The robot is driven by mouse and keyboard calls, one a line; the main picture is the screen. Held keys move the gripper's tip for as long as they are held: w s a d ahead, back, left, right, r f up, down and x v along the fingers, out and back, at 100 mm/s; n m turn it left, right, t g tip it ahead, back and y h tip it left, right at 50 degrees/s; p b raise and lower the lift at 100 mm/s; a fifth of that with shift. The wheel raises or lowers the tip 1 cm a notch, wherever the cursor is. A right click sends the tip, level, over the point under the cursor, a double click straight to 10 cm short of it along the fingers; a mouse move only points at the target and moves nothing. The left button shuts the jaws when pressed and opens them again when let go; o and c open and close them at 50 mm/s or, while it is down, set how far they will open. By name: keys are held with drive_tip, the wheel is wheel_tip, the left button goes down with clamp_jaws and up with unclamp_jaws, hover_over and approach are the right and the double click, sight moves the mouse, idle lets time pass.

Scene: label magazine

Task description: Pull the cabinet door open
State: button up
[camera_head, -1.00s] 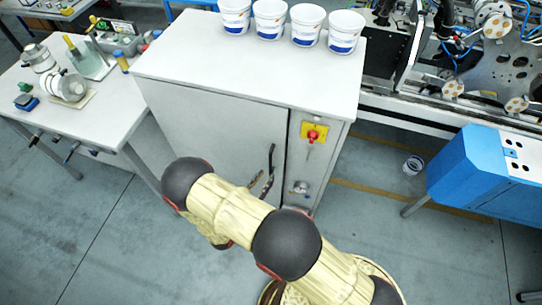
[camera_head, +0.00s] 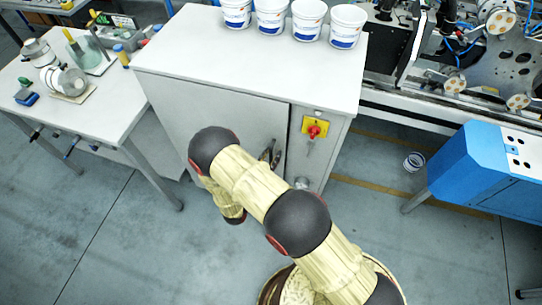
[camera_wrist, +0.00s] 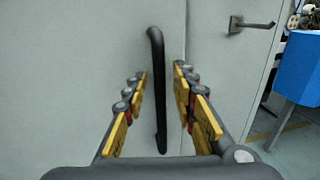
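The grey cabinet door (camera_head: 236,118) looks flush with the cabinet front in the head view. Its dark vertical handle (camera_wrist: 158,88) stands near the door's right edge in the wrist view. My gripper (camera_wrist: 160,78) is open, with yellow-padded fingers on the left and right of the handle. The handle runs between them, with a visible gap on each side. In the head view the handle (camera_head: 275,153) is partly hidden by my arm and gripper.
White buckets (camera_head: 304,20) stand on the cabinet top (camera_head: 250,62). A red knob on a yellow plate (camera_head: 314,129) is right of the door. A cluttered white table (camera_head: 100,110) stands left, a blue machine (camera_head: 465,170) right. The floor in front is open.

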drive_tip(key=shift+c, duration=0.6)
clamp_jaws()
